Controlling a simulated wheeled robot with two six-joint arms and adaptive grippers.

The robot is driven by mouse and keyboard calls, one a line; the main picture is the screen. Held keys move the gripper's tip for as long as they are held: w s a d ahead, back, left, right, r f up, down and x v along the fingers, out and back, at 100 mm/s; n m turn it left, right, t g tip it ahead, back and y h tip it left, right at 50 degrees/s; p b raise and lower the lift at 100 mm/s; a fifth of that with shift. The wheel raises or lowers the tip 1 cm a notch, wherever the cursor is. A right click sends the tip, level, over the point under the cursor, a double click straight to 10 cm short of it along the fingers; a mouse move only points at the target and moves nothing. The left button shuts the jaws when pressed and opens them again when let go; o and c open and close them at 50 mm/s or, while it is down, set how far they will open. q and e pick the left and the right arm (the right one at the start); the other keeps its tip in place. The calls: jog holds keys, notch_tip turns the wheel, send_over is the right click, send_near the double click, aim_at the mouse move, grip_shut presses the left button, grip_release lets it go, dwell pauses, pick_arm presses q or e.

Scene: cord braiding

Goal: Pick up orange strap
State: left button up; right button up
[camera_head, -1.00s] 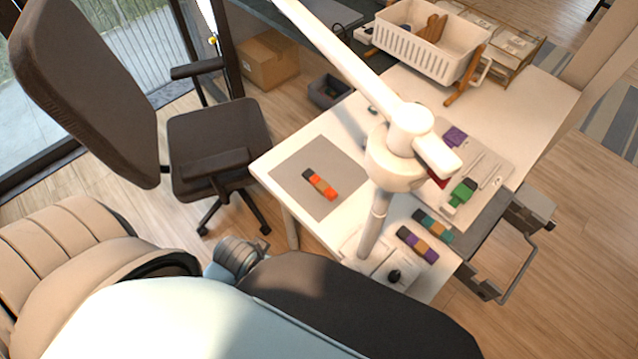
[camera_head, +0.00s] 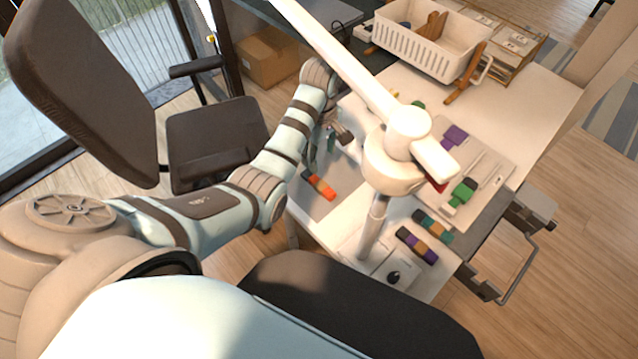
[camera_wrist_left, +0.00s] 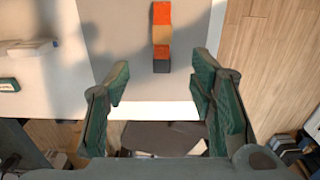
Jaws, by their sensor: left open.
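The orange strap (camera_head: 320,186) lies on the grey mat (camera_head: 308,201) at the left end of the white table. It has orange, tan and dark parts. It also shows at the top middle of the left wrist view (camera_wrist_left: 162,35), with its dark end toward the gripper. My left gripper (camera_head: 330,145) is above the mat, beside the strap's far end. In the left wrist view its green fingers (camera_wrist_left: 160,80) are spread, with nothing between them. The strap lies apart from the fingertips. My right gripper is not in view.
A white lamp (camera_head: 400,150) stands in the middle of the table. Several coloured straps, among them a purple one (camera_head: 417,245), lie at right. A white basket (camera_head: 430,40) stands at the back. A dark chair (camera_head: 215,140) is at the left.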

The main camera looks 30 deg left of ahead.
aim_at(318, 182)
pick_arm(q)
jog(key=f+b, duration=0.1)
jog(key=f, duration=0.3)
jog(key=f+b, duration=0.1)
jog(key=f, duration=0.3)
jog(key=f+b, duration=0.1)
jog(key=f, duration=0.3)
jog(key=shift+s+a+f, duration=0.15)
jog(key=shift+a+f, duration=0.1)
jog(key=shift+f, duration=0.15)
jog(key=shift+r, duration=0.1)
grip_shut()
